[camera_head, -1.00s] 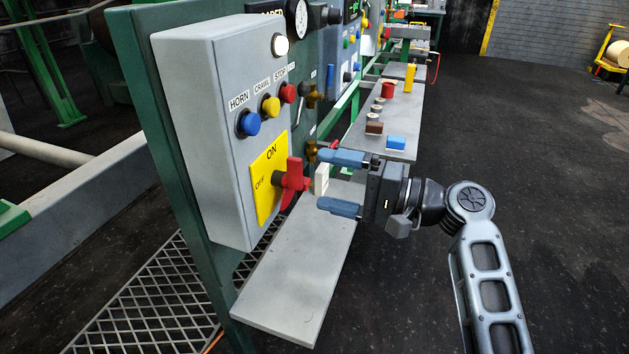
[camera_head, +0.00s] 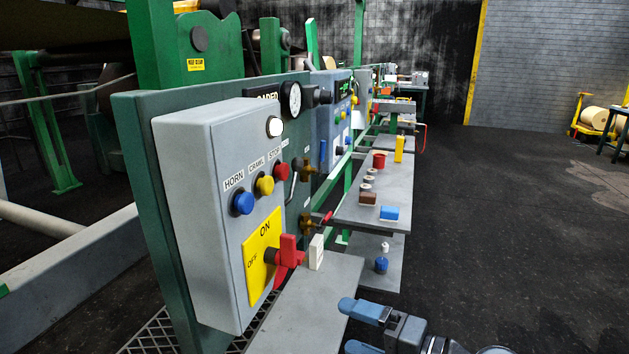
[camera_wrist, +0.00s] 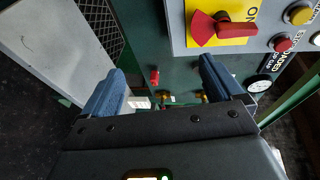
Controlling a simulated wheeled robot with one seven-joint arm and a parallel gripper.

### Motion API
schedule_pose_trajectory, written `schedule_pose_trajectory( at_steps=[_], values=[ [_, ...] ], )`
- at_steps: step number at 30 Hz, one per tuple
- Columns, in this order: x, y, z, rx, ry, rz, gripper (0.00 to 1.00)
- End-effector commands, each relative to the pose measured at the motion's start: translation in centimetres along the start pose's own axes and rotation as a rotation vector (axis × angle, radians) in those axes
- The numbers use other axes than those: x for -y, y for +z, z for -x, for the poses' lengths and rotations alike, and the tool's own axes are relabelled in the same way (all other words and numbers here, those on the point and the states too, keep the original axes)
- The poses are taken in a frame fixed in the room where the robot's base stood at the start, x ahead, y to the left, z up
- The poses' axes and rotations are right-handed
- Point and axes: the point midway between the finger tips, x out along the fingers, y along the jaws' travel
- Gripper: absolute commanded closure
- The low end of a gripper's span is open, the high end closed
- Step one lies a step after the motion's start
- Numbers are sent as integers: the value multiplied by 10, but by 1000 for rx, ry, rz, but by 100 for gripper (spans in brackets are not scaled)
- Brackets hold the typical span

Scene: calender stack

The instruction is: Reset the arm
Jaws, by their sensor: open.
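My gripper (camera_head: 350,327) shows at the bottom of the head view, low and to the right of the grey control box. Its blue fingers are spread, and I see nothing between them. In the wrist view the gripper (camera_wrist: 162,72) has its two blue fingers well apart. The red rotary switch (camera_head: 287,252) on its yellow ON/OFF plate (camera_head: 262,252) stands clear to the left of the fingers. The switch (camera_wrist: 228,30) also shows at the top of the wrist view. Most of my arm is below the head picture.
The grey box (camera_head: 190,200) carries blue, yellow and red buttons. A grey shelf (camera_head: 300,320) juts out below it, with a small white block (camera_head: 316,252) near the switch. Farther shelves (camera_head: 375,225) hold several small items. The dark floor (camera_head: 520,230) on the right is open.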

Motion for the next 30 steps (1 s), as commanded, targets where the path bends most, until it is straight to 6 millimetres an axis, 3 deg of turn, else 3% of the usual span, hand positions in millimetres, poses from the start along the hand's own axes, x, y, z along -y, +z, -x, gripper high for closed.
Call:
schedule_pose_trajectory(
  at_steps=[1,6,10,15,18,23,30],
  values=[
    [-24,12,10,-48,40,8,6],
    [-85,42,49,-213,175,84,6],
    [-119,68,86,-323,280,165,6],
    [-146,105,141,-441,414,298,6],
    [-152,128,174,-498,489,389,6],
    [-145,163,226,-566,597,554,6],
    [-104,213,295,-621,724,836,6]
  ],
)
